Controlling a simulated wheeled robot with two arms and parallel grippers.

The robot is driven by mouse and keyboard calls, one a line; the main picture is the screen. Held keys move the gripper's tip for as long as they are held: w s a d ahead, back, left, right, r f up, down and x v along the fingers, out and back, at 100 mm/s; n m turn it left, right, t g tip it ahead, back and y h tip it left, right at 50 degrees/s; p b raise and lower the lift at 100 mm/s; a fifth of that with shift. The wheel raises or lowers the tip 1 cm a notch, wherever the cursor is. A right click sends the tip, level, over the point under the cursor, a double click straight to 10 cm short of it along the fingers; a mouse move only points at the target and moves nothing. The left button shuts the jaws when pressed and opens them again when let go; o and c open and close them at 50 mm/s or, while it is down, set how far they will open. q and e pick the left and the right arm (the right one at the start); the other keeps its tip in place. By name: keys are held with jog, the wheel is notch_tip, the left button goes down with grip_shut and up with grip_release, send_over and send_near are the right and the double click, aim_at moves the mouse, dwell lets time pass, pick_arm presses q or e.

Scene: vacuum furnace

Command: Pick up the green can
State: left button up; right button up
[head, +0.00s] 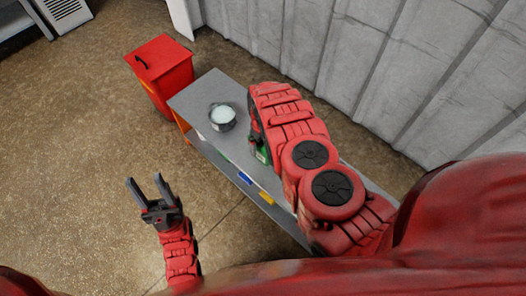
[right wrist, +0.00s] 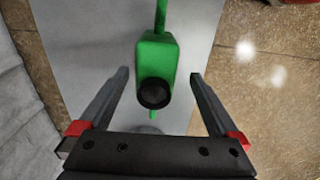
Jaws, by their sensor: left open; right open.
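The green can (right wrist: 158,55) is in the right wrist view, with a dark round cap facing the camera and thin green parts above and below. In the head view only a small part of the green can (head: 262,154) shows beside my right arm; the rest is hidden. My right gripper (right wrist: 160,75) is open, with one finger on each side of the can in the picture and gaps between. In the head view my right arm mostly hides this gripper. My left gripper (head: 150,188) is open and empty over the floor, left of the table.
The grey table (head: 196,94) carries a metal pot (head: 222,118) with pale contents, left of my right arm. A red bin (head: 163,66) stands beyond the table's far end. A grey corrugated wall (head: 340,60) runs along the table's right side. Open floor lies left.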

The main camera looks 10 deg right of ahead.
jog(key=shift+d+f, duration=0.15)
jog(key=shift+f, duration=0.55)
jog(key=shift+w+d+f+b, duration=0.1)
jog(key=shift+f+b, duration=1.15)
jog(key=shift+f, duration=0.75)
jog(key=shift+r, duration=0.1)
jog(key=shift+c, duration=0.3)
grip_shut()
